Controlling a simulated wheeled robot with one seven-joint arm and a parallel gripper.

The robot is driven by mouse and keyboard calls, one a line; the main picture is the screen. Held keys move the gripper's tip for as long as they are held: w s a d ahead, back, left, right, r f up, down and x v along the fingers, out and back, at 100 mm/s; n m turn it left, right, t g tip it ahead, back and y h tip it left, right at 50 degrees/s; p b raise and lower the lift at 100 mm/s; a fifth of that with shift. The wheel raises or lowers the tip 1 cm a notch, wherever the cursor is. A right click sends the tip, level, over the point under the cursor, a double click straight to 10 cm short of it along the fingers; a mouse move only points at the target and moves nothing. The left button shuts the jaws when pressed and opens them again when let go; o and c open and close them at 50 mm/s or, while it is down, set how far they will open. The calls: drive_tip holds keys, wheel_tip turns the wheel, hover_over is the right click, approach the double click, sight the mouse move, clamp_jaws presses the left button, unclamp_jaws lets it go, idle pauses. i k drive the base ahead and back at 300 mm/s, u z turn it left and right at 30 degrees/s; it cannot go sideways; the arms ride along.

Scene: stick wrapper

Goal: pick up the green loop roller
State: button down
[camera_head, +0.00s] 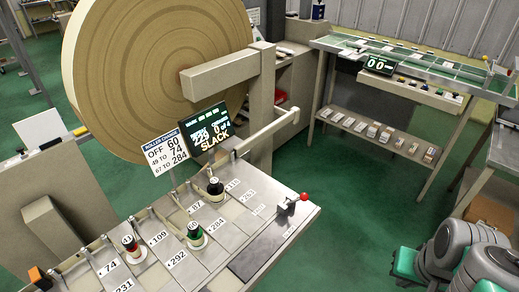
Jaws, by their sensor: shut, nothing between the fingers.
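The green loop roller (195,236) stands upright on the metal slotted table (262,228), near the "292" and "284" labels. It has a green body, a dark top and a pale base. A red roller (132,249) stands to its left, near the "109" label. A black roller (215,188) stands behind it to the right, near the "87" label. My grey arm shows at the lower right corner, well apart from the rollers. My gripper is not in view.
A huge tan roll (150,70) stands behind the table beside a beige post (262,110). A sign (167,152) and a "SLACK" display (209,130) rise at the table's back. A red-knobbed lever (293,202) is at its right end. Green floor (350,220) lies open to the right.

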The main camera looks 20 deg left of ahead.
sight(195, 232)
drive_tip(key=u, duration=0.85)
drive_tip(key=k, duration=0.15)
drive_tip(key=u, duration=5.05)
drive_tip(key=k, duration=1.15)
drive_tip(key=z, duration=0.75)
